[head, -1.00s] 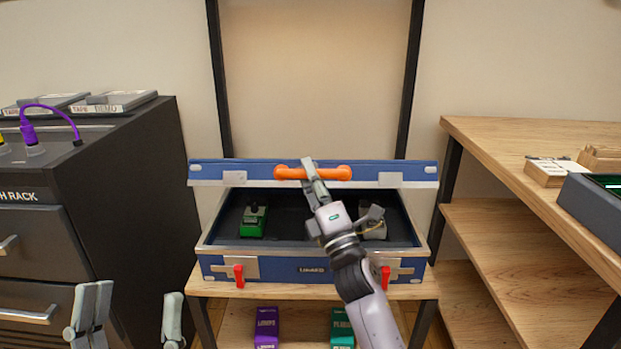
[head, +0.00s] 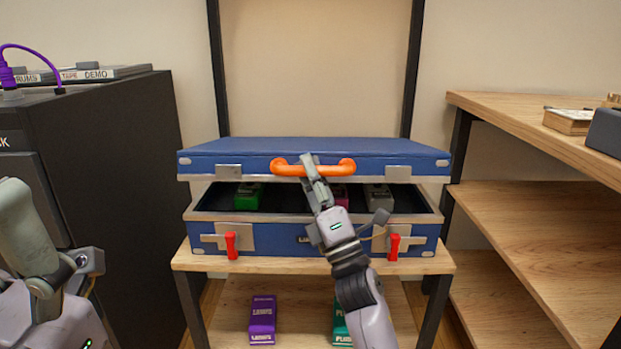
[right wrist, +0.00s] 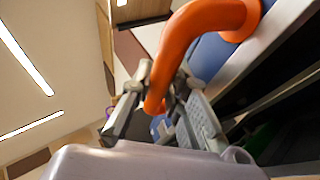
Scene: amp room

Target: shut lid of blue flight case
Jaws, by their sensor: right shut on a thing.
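The blue flight case (head: 270,232) stands on the wooden stand, its lid (head: 315,150) partly lowered, with a gap above the base. An orange handle (head: 345,168) is on the lid's front edge; it also shows in the right wrist view (right wrist: 192,38). My right gripper (head: 308,168) is shut on the handle; its fingers are around the bar in the right wrist view (right wrist: 160,98). Two red latches (head: 231,246) hang on the base's front. A green pedal (head: 248,195) and a grey pedal (head: 379,197) lie inside. My left gripper (head: 35,240) is at the left edge, its fingertips not clearly shown.
A dark rack (head: 105,170) stands at the left, close to my left arm. A wooden shelf unit (head: 500,215) stands at the right. A purple box (head: 262,318) and a teal box (head: 340,325) are on the stand's lower shelf.

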